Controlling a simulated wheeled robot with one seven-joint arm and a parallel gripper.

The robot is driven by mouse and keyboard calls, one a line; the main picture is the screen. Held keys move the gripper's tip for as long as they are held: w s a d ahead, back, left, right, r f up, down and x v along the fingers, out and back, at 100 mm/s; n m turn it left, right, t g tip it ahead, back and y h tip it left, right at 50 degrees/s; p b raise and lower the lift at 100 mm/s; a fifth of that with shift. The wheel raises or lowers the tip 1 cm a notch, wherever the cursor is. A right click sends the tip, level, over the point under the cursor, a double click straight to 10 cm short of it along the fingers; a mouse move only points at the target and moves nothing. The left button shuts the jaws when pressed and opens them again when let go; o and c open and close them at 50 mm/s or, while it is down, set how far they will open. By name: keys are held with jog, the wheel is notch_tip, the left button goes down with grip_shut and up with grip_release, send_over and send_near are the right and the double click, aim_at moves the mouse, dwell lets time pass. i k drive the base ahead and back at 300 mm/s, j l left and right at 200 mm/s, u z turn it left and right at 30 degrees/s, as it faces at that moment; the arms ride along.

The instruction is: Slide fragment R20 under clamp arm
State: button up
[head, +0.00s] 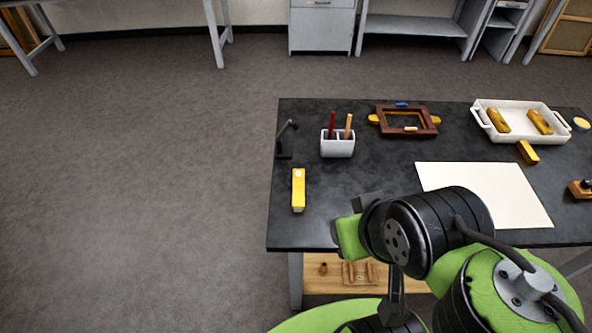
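A yellow-gold fragment (298,189) with a small pale mark near its far end lies on the dark table close to the left edge. I cannot read a label, so I cannot tell for sure that it is R20. A small dark clamp (286,140) with a raised, slanting arm stands at the table's left edge, beyond the fragment and apart from it. My gripper (350,222) is right of and nearer than the fragment, with a clear gap between them. Its fingers are mostly hidden by my own arm, and I see nothing held.
A white holder (338,147) with red and tan handles stands right of the clamp. Behind are a brown frame (379,112) and a white tray (483,122) with gold pieces. Another gold piece (528,152) lies before the tray. A cream sheet (480,185) covers the right middle.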

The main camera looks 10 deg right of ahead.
aim_at(298, 202)
jog(key=j+z, duration=0.15)
jog(key=j, duration=0.2)
jog(key=k+j+z, duration=0.15)
jog(key=j, duration=0.2)
jog(key=j+z, duration=0.15)
jog(key=j, duration=0.2)
jog(key=k+j+z, duration=0.15)
jog(key=i+j+z, duration=0.15)
jog(key=j, duration=0.15)
jog(key=i+j+z, duration=0.15)
jog(key=j, duration=0.2)
jog(key=i+j+z, duration=0.1)
jog(key=j, duration=0.25)
jog(key=i+j+z, duration=0.15)
jog(key=j, duration=0.2)
